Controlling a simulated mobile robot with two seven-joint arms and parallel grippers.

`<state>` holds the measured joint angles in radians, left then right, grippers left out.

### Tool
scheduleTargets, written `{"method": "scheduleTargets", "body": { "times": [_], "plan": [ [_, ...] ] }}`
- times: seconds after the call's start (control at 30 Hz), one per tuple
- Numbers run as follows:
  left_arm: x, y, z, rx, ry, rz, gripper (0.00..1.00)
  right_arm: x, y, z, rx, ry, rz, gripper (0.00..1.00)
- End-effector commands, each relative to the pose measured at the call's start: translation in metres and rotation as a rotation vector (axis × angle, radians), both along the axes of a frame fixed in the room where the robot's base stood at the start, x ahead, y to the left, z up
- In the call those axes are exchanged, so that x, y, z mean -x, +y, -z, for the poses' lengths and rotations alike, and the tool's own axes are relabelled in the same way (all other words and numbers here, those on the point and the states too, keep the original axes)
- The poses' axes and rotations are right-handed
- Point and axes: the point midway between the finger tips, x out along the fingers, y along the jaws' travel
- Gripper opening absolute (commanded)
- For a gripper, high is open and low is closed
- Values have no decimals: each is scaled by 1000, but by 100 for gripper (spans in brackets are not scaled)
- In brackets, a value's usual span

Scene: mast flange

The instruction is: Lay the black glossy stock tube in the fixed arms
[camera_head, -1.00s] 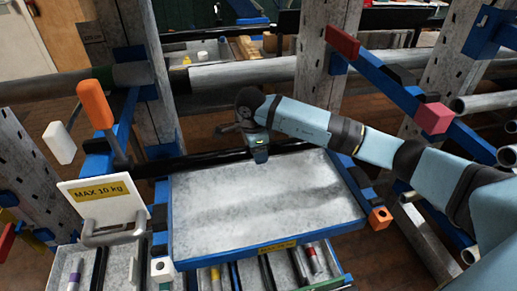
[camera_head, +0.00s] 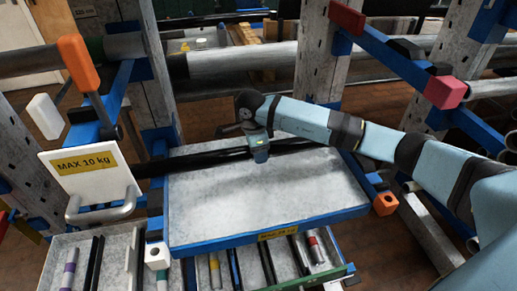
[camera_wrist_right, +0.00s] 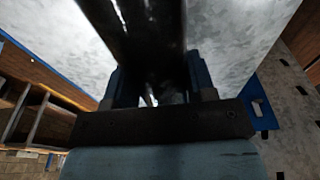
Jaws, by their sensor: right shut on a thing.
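The black glossy stock tube (camera_head: 205,160) lies crosswise along the back edge of the grey tray in the head view. My right gripper (camera_head: 260,152) is shut on it near mid-length, and its fingers hide part of the tube. In the right wrist view the dark tube (camera_wrist_right: 145,35) runs between the jaws (camera_wrist_right: 155,92). Blue arms stick out from the uprights: one with an orange tip (camera_head: 78,62) at left, one with a red tip (camera_head: 445,92) at right. I cannot tell whether the tube touches the tray or an arm. My left gripper is not in view.
The grey tray (camera_head: 260,205) is bare on top, with a blue rim. A drawer below holds several coloured rods (camera_head: 68,268). A white "MAX 10 kg" sign (camera_head: 90,175) stands at left. A grey pipe (camera_head: 235,62) crosses behind, between perforated uprights (camera_head: 310,50).

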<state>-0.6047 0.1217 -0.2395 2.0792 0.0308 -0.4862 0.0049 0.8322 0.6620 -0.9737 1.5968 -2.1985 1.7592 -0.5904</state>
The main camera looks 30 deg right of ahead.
Motion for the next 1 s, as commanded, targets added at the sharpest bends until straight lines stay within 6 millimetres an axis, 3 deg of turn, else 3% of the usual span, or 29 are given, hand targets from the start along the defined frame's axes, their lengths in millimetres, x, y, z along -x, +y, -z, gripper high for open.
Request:
{"method": "scheduleTargets", "body": {
  "times": [0.37, 0.4, 0.5, 0.83, 1.0],
  "plan": [
    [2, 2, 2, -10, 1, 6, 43, -1, 0, 1, -1, -1, 0, 10],
    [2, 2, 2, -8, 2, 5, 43, -1, 0, 1, -1, -1, 0, 55],
    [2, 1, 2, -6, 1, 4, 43, 0, 0, 1, 0, -1, 0, 78],
    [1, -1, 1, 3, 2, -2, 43, 0, 0, 0, 1, 0, 0, 80],
    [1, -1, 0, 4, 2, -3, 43, -2, 3, -22, 0, -3, -1, 80]
  ]
}}
